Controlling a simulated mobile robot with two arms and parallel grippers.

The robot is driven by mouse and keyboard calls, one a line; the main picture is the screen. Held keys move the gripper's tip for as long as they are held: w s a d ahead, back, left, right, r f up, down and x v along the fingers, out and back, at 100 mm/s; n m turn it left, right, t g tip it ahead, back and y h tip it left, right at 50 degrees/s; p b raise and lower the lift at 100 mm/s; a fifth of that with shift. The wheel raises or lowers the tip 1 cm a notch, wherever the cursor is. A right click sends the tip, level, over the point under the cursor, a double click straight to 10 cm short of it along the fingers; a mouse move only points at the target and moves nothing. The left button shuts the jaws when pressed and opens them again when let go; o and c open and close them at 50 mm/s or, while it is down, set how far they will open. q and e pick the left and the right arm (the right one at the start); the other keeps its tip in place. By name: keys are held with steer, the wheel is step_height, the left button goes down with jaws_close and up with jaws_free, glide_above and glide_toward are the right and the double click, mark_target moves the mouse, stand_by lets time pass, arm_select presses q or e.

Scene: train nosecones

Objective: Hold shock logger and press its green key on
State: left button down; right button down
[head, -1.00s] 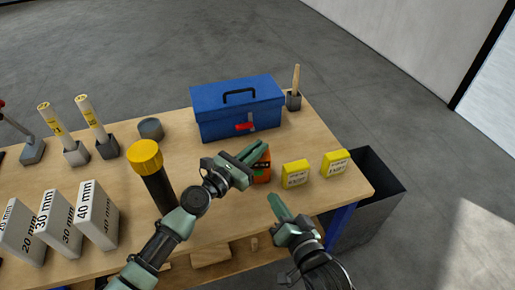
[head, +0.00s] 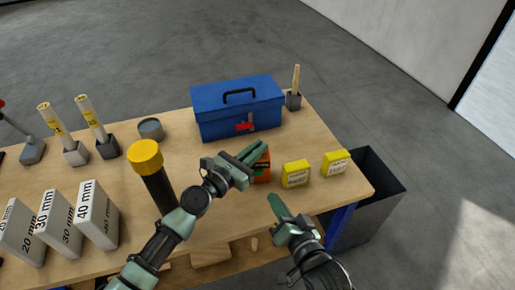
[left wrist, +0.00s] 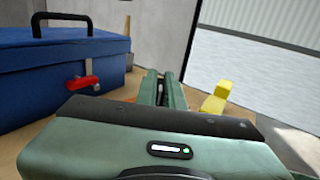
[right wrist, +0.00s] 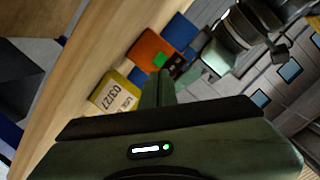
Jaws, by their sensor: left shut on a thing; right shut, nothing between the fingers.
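The shock logger is an orange box (head: 262,172) with a dark face, standing upright on the bench, partly hidden behind my left gripper (head: 256,152). The left fingers are closed on it at its upper part. In the right wrist view the logger (right wrist: 148,49) shows its green key (right wrist: 160,60) beside a dark panel. My right gripper (head: 276,200) is shut and empty, in front of the logger and lower in the head view, apart from it. Its fingers (right wrist: 158,88) point toward the logger.
Two yellow boxes (head: 295,174) (head: 335,163) stand right of the logger. A blue toolbox (head: 220,112) is behind it. A yellow-capped black cylinder (head: 146,155) stands left, near my left arm. A dark open bin (head: 378,185) is off the bench's right end.

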mark_target(258, 173)
steer(key=n, duration=0.2)
steer(key=shift+w+d+r+n+t+y, duration=0.25)
steer(key=shift+w+r+n+t+y, duration=0.05)
steer(key=shift+w+r+n, duration=0.1)
steer(key=n, duration=0.3)
steer(key=shift+w+r, duration=0.2)
steer(key=shift+r, duration=0.15)
steer(key=s+a+f+n+g+y, duration=0.1)
steer(key=n+y, duration=0.1)
steer(key=n, duration=0.4)
steer(key=s+a+f+n+g+y, duration=0.1)
steer(key=n+g+y, duration=0.1)
steer(key=n, duration=0.4)
steer(key=s+a+f+n+g+y, duration=0.1)
steer(key=n+y, duration=0.1)
steer(key=n, duration=0.4)
steer(key=shift+f+y, duration=0.25)
steer(key=shift+y, duration=0.05)
steer(key=shift+w+g, duration=0.2)
steer(key=shift+g, duration=0.1)
steer(key=shift+w+a, duration=0.15)
steer(key=shift+w, duration=1.95)
steer(key=shift+w+a, duration=0.15)
steer(key=shift+w, duration=1.9)
steer(key=shift+w, duration=0.1)
